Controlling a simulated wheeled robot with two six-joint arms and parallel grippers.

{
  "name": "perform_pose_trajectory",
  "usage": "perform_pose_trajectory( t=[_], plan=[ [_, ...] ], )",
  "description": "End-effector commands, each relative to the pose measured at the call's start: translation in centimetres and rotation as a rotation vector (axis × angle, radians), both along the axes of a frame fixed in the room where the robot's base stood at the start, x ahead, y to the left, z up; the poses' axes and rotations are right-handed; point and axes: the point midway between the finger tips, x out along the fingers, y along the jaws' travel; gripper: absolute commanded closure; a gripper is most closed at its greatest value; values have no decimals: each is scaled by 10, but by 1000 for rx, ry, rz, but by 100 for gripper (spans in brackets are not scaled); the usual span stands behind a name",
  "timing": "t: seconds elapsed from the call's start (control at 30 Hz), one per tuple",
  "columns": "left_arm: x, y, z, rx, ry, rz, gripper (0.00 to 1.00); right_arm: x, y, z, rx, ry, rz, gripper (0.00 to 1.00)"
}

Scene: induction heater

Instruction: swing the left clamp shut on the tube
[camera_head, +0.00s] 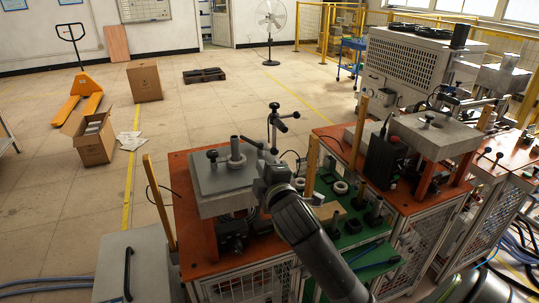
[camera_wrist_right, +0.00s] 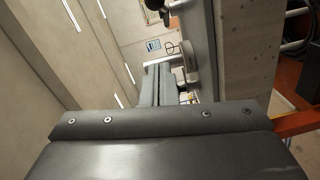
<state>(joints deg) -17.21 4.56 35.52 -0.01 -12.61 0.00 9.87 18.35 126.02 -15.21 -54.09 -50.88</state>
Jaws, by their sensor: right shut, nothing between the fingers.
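A short grey upright tube (camera_head: 235,146) with a ring around its base stands on the grey block (camera_head: 222,195) of the left station. A small black-knobbed post, which looks like the left clamp (camera_head: 212,156), stands at the block's left, apart from the tube. A dark rod (camera_head: 250,143) lies to the right of the tube. My right gripper (camera_head: 261,160) is beside the block's right edge, shut and empty. In the right wrist view its fingers (camera_wrist_right: 163,85) are together beside a pale block face (camera_wrist_right: 247,55). The clamp's exact angle is too small to tell. My left gripper is not in view.
A second orange-topped station (camera_head: 340,133) stands further right. Wooden-coloured posts (camera_head: 160,205) flank the left station.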

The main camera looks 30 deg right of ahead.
Motion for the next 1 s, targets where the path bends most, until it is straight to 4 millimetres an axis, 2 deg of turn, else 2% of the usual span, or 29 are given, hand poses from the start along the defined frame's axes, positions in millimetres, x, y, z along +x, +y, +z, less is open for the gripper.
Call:
perform_pose_trajectory(
  t=[0.3, 0.4, 0.6, 1.0],
  plan=[
    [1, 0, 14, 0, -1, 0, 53, 50, -13, 0, 0, 0, -1, 100],
    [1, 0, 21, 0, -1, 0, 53, 48, -30, -4, -6, 3, -2, 100],
    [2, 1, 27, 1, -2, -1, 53, 47, -48, -8, -3, 2, -2, 100],
    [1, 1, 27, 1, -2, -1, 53, 47, -52, -10, 1, 0, 0, 100]
  ],
)
